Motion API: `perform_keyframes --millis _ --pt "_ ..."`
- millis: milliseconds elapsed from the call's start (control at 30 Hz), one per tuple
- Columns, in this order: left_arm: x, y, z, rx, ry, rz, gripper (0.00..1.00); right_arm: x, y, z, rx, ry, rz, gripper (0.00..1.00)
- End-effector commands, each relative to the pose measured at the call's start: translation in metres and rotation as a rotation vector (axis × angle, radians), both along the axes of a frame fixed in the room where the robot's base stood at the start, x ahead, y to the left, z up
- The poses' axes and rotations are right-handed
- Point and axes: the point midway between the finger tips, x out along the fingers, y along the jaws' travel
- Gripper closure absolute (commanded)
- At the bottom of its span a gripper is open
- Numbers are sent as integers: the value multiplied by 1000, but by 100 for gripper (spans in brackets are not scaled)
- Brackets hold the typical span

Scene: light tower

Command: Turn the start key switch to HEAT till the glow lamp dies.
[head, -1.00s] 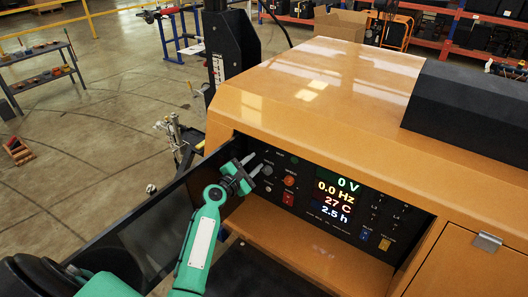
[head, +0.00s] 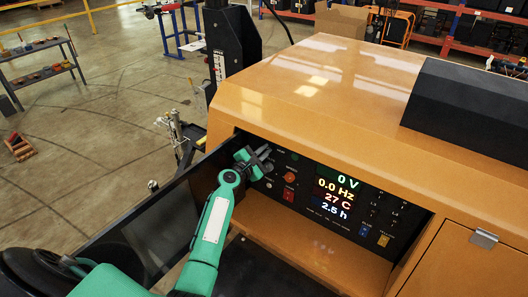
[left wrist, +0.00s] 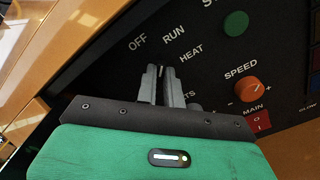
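The start key switch (left wrist: 161,71) is on the black control panel, below the labels OFF, RUN and HEAT. It is mostly hidden between the fingers of my left gripper (left wrist: 160,82), with only a small light sliver showing. The fingers are close together, closed around it against the panel. In the head view my left gripper (head: 265,154) is at the panel's upper left and covers the switch. A GLOW label shows at the right edge of the left wrist view, but I cannot make out the lamp's state. My right gripper is not in view.
The green button (left wrist: 236,23), the orange SPEED knob (left wrist: 249,89) and the red MAIN switch (left wrist: 262,121) are close by on the right. The display (head: 335,195) reads 0 V, 0.0 Hz, 27 C and 2.5 h. The orange housing (head: 310,97) overhangs the recessed panel.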

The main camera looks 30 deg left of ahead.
Motion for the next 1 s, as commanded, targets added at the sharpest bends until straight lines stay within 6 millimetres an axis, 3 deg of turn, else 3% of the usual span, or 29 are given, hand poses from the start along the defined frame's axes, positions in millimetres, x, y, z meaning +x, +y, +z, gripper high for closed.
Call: perform_keyframes --millis 467,1000 --pt "0 0 -3 96 -14 1 100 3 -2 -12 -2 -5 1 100" --pt "0 -1 -6 528 -74 -1 100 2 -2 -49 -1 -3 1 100"
